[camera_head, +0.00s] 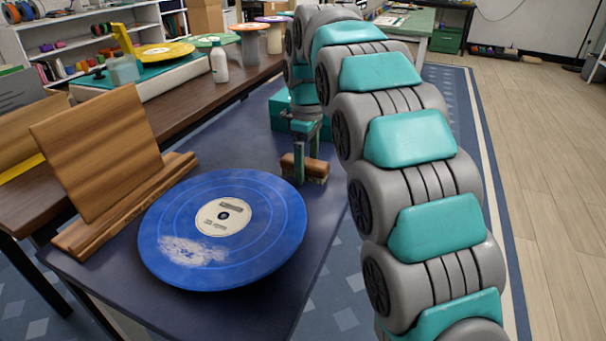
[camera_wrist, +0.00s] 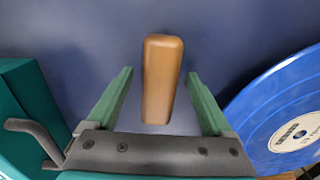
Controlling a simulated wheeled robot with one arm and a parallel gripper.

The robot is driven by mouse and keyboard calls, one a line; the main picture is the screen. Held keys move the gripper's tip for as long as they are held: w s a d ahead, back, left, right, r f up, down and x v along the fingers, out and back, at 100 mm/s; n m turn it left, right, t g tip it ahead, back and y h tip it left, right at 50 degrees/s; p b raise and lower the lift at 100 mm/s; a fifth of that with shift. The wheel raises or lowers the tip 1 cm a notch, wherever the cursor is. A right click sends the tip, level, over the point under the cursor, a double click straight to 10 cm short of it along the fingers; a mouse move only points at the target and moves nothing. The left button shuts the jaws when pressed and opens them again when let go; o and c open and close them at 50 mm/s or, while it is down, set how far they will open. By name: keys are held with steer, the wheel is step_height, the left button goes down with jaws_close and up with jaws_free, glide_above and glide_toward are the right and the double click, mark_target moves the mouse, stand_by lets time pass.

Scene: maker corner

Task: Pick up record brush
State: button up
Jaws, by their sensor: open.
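The record brush (camera_head: 304,168) has a brown wooden back with pale bristles below and lies on the dark blue table. In the wrist view its wooden back (camera_wrist: 162,80) runs lengthwise between the two green fingers. My gripper (camera_head: 300,160) is over the brush, pointing down; it also shows in the wrist view (camera_wrist: 160,88). The fingers are open, with a gap on each side of the brush. The far part of the brush reaches beyond the fingertips. In the head view a finger partly hides the brush.
A blue record (camera_head: 262,215) with a whitish dusty patch lies left of the brush. A wooden stand (camera_head: 95,150) is behind it at left. A teal box with a grey handle (camera_wrist: 25,115) is close to my gripper. The table (camera_head: 325,225) is bare in front of the brush.

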steer(key=shift+f, duration=0.1)
steer(key=shift+c, duration=0.2)
jaws_close()
stand_by(0.5)
